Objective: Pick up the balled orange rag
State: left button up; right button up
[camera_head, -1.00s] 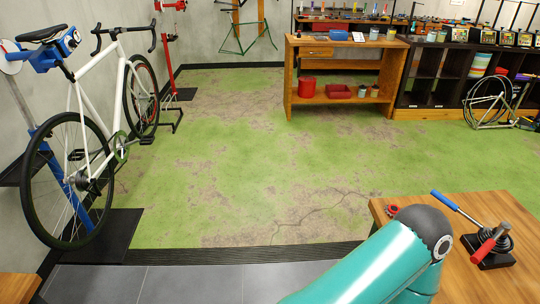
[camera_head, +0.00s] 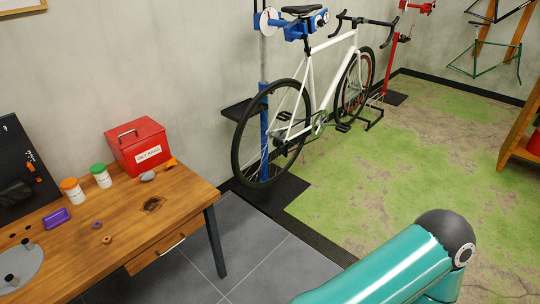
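A small orange thing (camera_head: 171,162) lies on the wooden bench at the left, beside the right side of a red lidded box (camera_head: 138,146). It is too small to tell whether it is the balled rag. A small grey lump (camera_head: 147,176) lies just in front of the box. Neither gripper is in view. Only a teal arm link of mine shows at the bottom right, far from the bench.
The wooden bench (camera_head: 190,196) also holds an orange-capped jar (camera_head: 72,190), a green-capped jar (camera_head: 101,175), a purple block (camera_head: 56,218) and a dark stain. A white bicycle (camera_head: 312,85) stands on a stand behind. Grey tiles (camera_head: 262,262) are clear right of the bench.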

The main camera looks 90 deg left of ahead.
aim_at(172, 161)
jog(key=u, duration=0.3)
jog(key=i, duration=0.3)
jog(key=u, duration=2.25)
jog(key=i, duration=0.2)
jog(key=z, duration=4.4)
jog(key=k, duration=0.45)
jog(key=u, duration=5.35)
